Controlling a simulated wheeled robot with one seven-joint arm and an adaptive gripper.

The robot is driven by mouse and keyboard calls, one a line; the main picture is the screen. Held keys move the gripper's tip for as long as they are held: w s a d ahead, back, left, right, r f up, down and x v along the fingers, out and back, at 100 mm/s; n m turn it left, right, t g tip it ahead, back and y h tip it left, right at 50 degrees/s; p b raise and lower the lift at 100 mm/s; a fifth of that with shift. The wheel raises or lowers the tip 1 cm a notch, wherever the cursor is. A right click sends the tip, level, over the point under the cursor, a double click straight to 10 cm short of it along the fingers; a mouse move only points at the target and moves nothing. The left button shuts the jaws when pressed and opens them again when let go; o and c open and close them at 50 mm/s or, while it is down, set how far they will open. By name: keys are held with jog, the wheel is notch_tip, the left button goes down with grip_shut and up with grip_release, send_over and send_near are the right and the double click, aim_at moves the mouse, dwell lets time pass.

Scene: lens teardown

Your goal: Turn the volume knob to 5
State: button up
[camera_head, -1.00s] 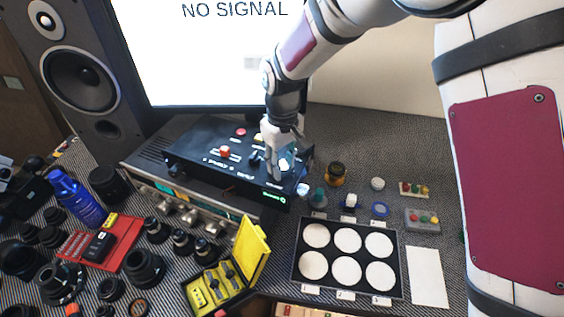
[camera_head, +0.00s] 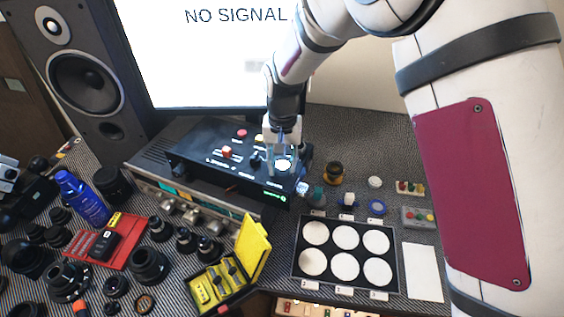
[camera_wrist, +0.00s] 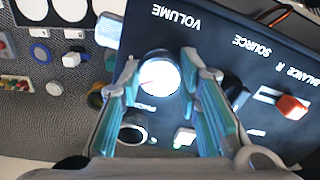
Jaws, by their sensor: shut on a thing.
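The volume knob (camera_wrist: 159,74) is a round, bright white-topped knob on a black control box, beside the printed word VOLUME in the wrist view. It also shows in the head view (camera_head: 283,165) near the box's right end. My gripper (camera_wrist: 163,80) points down over the box with its teal-padded fingers on either side of the knob, shut on it. In the head view my gripper (camera_head: 283,168) stands at the same spot. A thin reddish pointer line shows on the knob's top. I cannot read any scale numbers around it.
On the black box (camera_head: 205,165) are a source knob (camera_wrist: 235,92), an orange-red slider cap (camera_wrist: 292,107) and a red button (camera_head: 242,133). The box sits on a silver receiver (camera_head: 150,185). A tray with white discs (camera_head: 297,262), an open yellow case (camera_head: 252,247) and small parts lie in front.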

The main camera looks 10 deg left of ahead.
aim_at(282, 165)
dwell(0.4)
jog(key=o, duration=1.1)
jog(key=shift+o, duration=0.2)
notch_tip(282, 165, up, 12)
